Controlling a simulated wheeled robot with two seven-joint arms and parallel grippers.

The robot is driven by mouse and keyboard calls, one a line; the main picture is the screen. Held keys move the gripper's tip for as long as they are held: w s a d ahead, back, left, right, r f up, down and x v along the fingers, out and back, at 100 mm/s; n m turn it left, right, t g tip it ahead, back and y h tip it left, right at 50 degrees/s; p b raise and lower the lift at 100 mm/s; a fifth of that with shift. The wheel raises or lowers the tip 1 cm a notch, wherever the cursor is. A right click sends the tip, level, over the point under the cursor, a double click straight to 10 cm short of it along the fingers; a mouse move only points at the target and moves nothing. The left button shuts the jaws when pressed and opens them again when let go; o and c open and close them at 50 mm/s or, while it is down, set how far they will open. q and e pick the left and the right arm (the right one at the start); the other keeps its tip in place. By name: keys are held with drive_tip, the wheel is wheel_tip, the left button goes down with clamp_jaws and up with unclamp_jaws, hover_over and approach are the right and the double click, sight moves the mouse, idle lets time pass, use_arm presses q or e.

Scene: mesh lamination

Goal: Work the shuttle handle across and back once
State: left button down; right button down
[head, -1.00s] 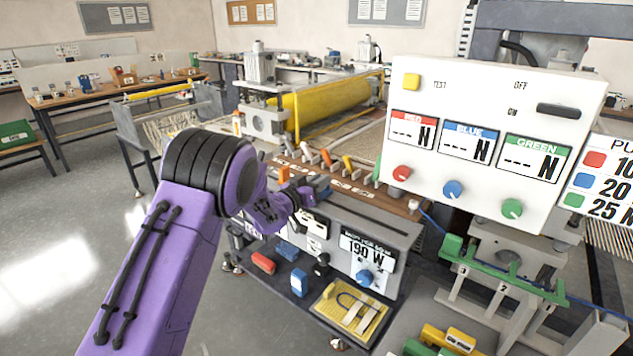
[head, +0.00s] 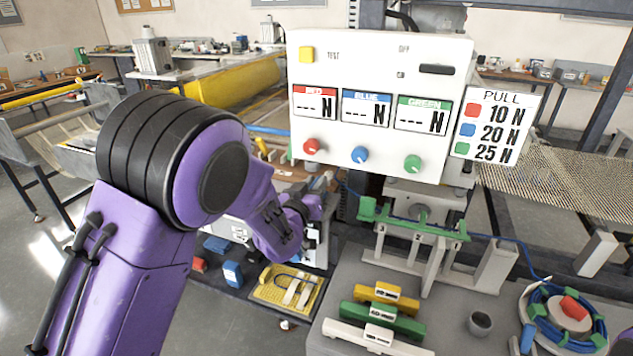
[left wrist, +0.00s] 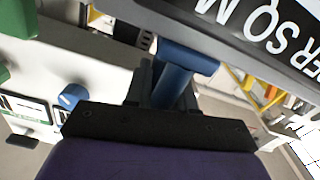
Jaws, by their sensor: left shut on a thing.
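My left gripper (head: 303,212) is at the front of the machine, below and left of the display panel. My purple arm hides much of this area, and the fingertips are hard to make out in the head view. In the left wrist view, my left gripper (left wrist: 165,90) is shut on a blue handle (left wrist: 190,62). The handle has a wider top and sits just under the machine's lettered front plate (left wrist: 260,35). I cannot tell from its shape alone that it is the shuttle handle.
The white display panel (head: 375,60) with red, blue and green knobs stands close to the right of my gripper. A green clamp bar (head: 413,220) is below it. Yellow, green and white bars (head: 382,320) lie on the grey bench. A yellow tray (head: 285,290) sits below my arm.

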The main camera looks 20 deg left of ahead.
use_arm(q)
drive_tip(key=shift+d, duration=0.2)
drive_tip(key=c, duration=1.3)
unclamp_jaws()
drive_tip(key=shift+d, duration=0.1)
drive_tip(key=shift+o, duration=1.2)
drive_tip(key=shift+d, duration=0.1)
drive_tip(key=shift+d+r, duration=0.1)
drive_tip(key=shift+d, duration=0.05)
drive_tip(key=shift+a, duration=0.25)
